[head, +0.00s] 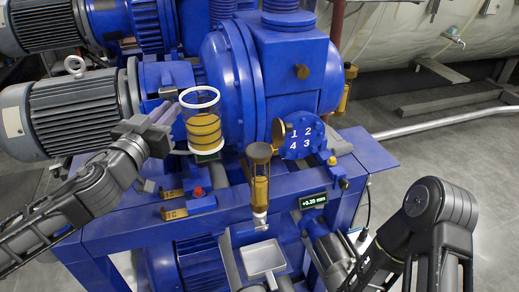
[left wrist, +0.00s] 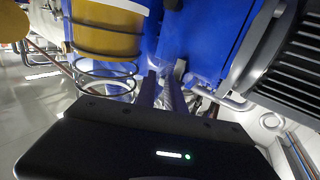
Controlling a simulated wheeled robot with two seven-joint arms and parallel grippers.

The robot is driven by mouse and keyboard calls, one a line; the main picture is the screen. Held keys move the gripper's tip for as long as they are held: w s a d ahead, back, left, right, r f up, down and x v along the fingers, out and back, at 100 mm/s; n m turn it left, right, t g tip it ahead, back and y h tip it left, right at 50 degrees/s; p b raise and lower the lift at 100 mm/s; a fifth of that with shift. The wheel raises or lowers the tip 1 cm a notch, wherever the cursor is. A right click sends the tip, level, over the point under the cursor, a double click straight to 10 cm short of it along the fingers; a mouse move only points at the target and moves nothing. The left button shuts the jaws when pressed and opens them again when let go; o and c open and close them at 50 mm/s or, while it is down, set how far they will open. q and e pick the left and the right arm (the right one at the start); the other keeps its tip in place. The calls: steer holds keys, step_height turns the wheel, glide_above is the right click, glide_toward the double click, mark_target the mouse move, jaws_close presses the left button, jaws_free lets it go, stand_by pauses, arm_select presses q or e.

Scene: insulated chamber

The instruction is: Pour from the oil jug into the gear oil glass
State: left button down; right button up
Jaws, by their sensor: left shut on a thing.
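The oil jug (head: 204,128) is a clear cylinder with a white rim, holding amber oil to about half its height or more. It looks near upright in the head view, at the front of the blue machine. My left gripper (head: 167,117) is at its left side, shut on it; the exact grip point is not clear. In the left wrist view the jug (left wrist: 105,40) is at the upper left, beside the fingers (left wrist: 168,92). The gear oil glass (head: 259,185), a narrow amber cylinder with a dark top, stands to the right and lower, apart from the jug.
A grey motor (head: 70,112) lies behind my left arm. A blue cover (head: 302,136) numbered 1 to 4 and a small display (head: 313,201) are right of the glass. A light square tray (head: 263,260) is below it.

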mark_target(215, 92)
arm_select(q)
steer(key=shift+a+f+m+h, duration=0.1)
steer(key=shift+a+m+h, duration=0.2)
steer(key=shift+h, duration=0.2)
step_height(215, 92, down, 8)
steer(key=w+m+g+h, duration=0.1)
steer(key=h, duration=0.1)
steer(key=shift+d+m, duration=0.2)
steer(key=shift+m, duration=0.2)
steer(key=shift+s+d+r+m+g+y, duration=0.2)
steer(key=shift+s+d+r+m, duration=0.05)
steer(key=shift+d+r+m, duration=0.95)
steer(key=shift+s+d+r+m+g+y, duration=0.2)
steer(key=shift+s+d+r+m, duration=0.1)
steer(key=shift+d+r+m, duration=0.8)
steer(key=shift+s+d+r+m+g+y, duration=0.25)
steer(key=shift+d+r+m, duration=0.6)
steer(key=shift+r+m, duration=0.55)
steer(key=shift+s+d+r+m, duration=0.1)
steer(key=shift+d+r+m, duration=0.25)
steer(key=shift+r, duration=0.3)
steer(key=shift+s+d+r+m, duration=0.1)
steer(key=shift+d+r+m, duration=0.25)
steer(key=shift+r, duration=0.3)
steer(key=shift+d+r+m+y, duration=0.2)
steer(key=shift+r+m+y, duration=0.05)
steer(key=shift+r+m, duration=0.2)
steer(key=shift+s+d+r+m, duration=0.25)
steer(key=shift+d+r+m, duration=0.4)
steer(key=shift+r+m, duration=0.15)
